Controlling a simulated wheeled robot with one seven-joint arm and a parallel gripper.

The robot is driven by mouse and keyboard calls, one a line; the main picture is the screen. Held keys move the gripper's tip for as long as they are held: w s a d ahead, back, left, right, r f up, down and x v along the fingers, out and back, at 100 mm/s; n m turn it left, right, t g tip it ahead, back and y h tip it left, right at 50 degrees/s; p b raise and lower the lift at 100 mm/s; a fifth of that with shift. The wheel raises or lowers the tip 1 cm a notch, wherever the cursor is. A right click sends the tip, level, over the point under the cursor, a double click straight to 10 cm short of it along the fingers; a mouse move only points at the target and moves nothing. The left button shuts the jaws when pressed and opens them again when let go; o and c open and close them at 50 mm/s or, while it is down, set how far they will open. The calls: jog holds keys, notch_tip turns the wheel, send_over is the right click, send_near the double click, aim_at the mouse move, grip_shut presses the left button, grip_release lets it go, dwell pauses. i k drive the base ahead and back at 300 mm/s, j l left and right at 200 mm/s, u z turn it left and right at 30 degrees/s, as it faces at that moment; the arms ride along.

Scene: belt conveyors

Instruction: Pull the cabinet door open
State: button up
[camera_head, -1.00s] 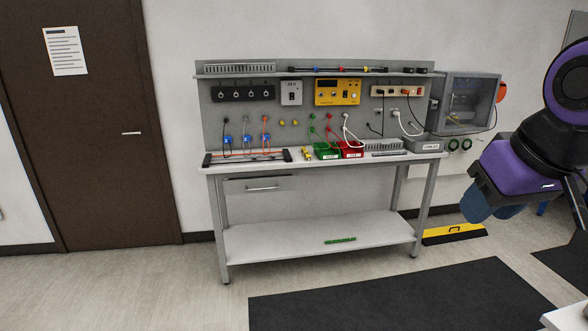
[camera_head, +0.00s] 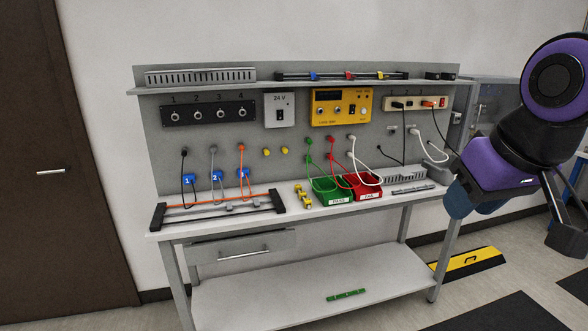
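The grey wall cabinet (camera_head: 480,82) is at the right end of the workbench. Only its left part and top edge show; my arm hides most of its door, including the handle area. I cannot tell from this view whether the door is fully closed. My gripper (camera_head: 474,202), with blue fingers, hangs below my purple and black arm at the right. It is in front of and lower than the cabinet, apart from it as far as I can see. Nothing shows in the fingers, and the gap between them is unclear.
The workbench (camera_head: 230,276) stands ahead, with a drawer (camera_head: 242,247), a green bin (camera_head: 332,190), a red bin (camera_head: 366,187) and a wired panel above. A yellow and black floor block (camera_head: 468,262) lies right of the bench. A brown door (camera_head: 50,130) is at left.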

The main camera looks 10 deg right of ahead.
aim_at(472, 99)
jog(key=i+l+z, duration=0.15)
jog(key=i+z, duration=0.85)
jog(key=i+j+z, duration=0.25)
jog(key=i+z, duration=0.25)
jog(key=i+l+z, duration=0.2)
jog(key=i, duration=0.2)
jog(key=i+z, duration=0.2)
jog(key=i, duration=0.2)
jog(key=i+l+u, duration=0.15)
jog(key=i, duration=0.25)
jog(key=i+l+u, duration=0.15)
jog(key=i+l, duration=0.2)
